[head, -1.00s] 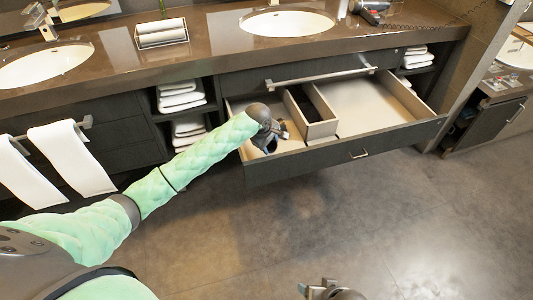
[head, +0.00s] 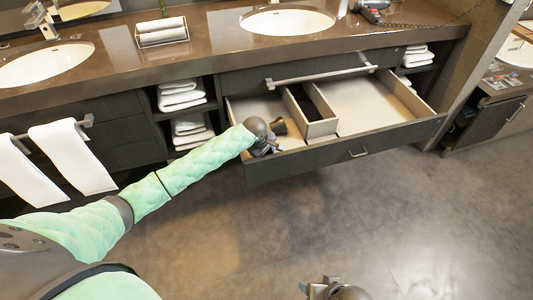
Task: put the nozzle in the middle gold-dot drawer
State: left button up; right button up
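The middle drawer (head: 345,148) is pulled open below the vanity top; no gold dot can be made out on it. My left gripper (head: 263,148) is at the front of the drawer's left compartment, partly hidden by its own wrist. A small dark piece, probably the nozzle (head: 280,126), shows just right of the wrist, over or in that compartment. I cannot tell whether the fingers touch it or whether they are open. My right gripper (head: 322,289) is low at the bottom edge, over the floor, away from the drawer; its fingers are too small to read.
A divider box (head: 318,128) splits the drawer, and its right compartment (head: 370,105) looks empty. A hair dryer (head: 373,12) lies on the counter by the right sink (head: 287,21). A long bar handle (head: 320,78) is above the drawer. The floor in front is clear.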

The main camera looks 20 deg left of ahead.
pick_arm(q)
jog(key=o, duration=0.9)
jog(key=shift+o, duration=0.2)
jog(key=shift+s+r, duration=0.1)
jog(key=shift+r, duration=0.25)
jog(key=v, duration=1.1)
jog(key=shift+r, duration=0.25)
